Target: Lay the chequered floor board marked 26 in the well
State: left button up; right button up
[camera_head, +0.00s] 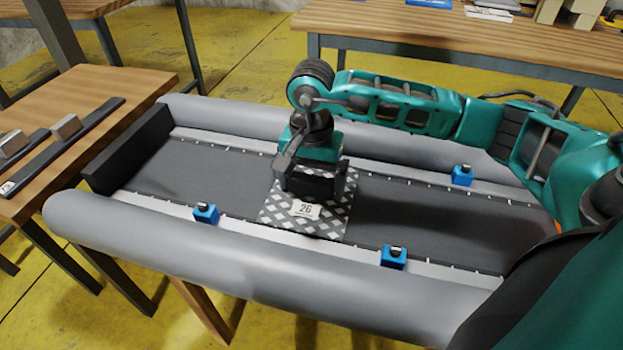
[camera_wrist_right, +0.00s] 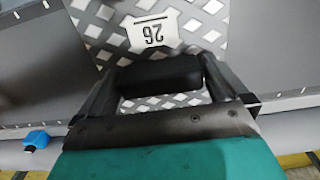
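The chequered floor board marked 26 (camera_head: 333,221) is over the middle of the boat's well (camera_head: 410,215), between plain dark floor on both sides. Its near edge is by the near pale strip; I cannot tell whether it lies flat or hangs slightly above. My right gripper (camera_head: 312,188) is above it, pointing down, its fingers on either side of a dark bar on the board. In the right wrist view, the fingers (camera_wrist_right: 160,85) flank this black bar, and the label 26 (camera_wrist_right: 153,31) shows upside down. The gripper hides the board's far part. My left gripper is not in view.
Grey side tubes (camera_head: 250,265) flank the well. Blue blocks (camera_head: 206,213) sit along the pale strips. A black end board (camera_head: 128,150) closes the left end. A wooden table (camera_head: 110,95) with dark bars stands at left, another (camera_head: 450,35) behind.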

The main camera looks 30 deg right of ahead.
aim_at(312, 179)
jog(key=shift+r+p, duration=0.3)
jog(key=shift+r, duration=0.2)
pick_arm(q)
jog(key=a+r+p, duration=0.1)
jog(key=p, duration=0.1)
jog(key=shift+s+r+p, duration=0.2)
jog(key=shift+p, duration=0.2)
pick_arm(e)
notch_tip(312, 179, up, 11)
jog(key=shift+r, duration=0.15)
